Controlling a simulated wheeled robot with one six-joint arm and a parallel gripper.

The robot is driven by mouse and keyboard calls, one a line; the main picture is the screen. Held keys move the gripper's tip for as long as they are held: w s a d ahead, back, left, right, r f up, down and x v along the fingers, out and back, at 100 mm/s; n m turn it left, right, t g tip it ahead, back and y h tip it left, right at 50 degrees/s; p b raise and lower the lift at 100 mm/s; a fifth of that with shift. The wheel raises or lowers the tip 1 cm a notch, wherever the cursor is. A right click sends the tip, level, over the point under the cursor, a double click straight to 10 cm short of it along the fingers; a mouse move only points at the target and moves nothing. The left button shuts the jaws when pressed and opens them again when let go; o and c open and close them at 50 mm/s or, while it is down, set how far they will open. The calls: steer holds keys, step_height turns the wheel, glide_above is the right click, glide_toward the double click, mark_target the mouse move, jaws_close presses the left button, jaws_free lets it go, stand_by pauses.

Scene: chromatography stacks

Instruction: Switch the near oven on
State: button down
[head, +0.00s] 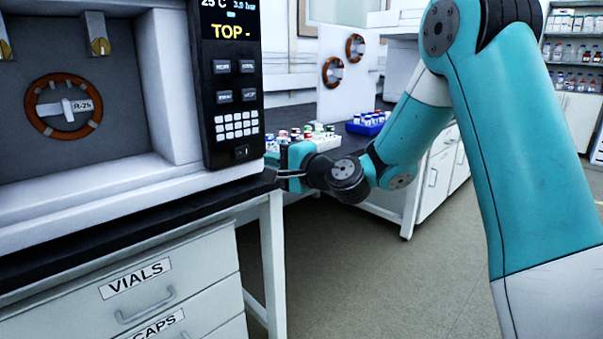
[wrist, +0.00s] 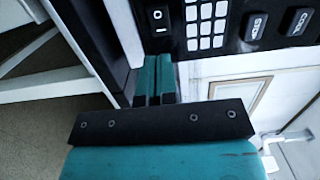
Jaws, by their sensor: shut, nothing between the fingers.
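The near oven (head: 165,80) is a white unit at the left of the head view, with a grey chamber holding a brown ring column. Its black control panel (head: 232,110) has a lit display reading "25 C", "3.9 bar" and "TOP -". A small black rocker switch (head: 241,152) sits at the panel's bottom; it also shows at the top of the wrist view (wrist: 158,15). My gripper (head: 281,175) is shut and empty, just right of and below the panel's lower corner. In the wrist view its closed teal fingers (wrist: 155,62) point toward the switch, with no clear contact.
A black bench top (head: 130,228) with drawers labelled VIALS (head: 138,278) and CAPS lies below the oven. A rack of coloured vials (head: 318,138) and a blue rack (head: 368,124) stand behind my gripper. The floor at the right is clear.

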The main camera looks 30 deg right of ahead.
steer(key=b+v, duration=0.1)
steer(key=v, duration=0.6)
steer(key=shift+w+d+r, duration=0.1)
steer(key=shift+w+d, duration=0.05)
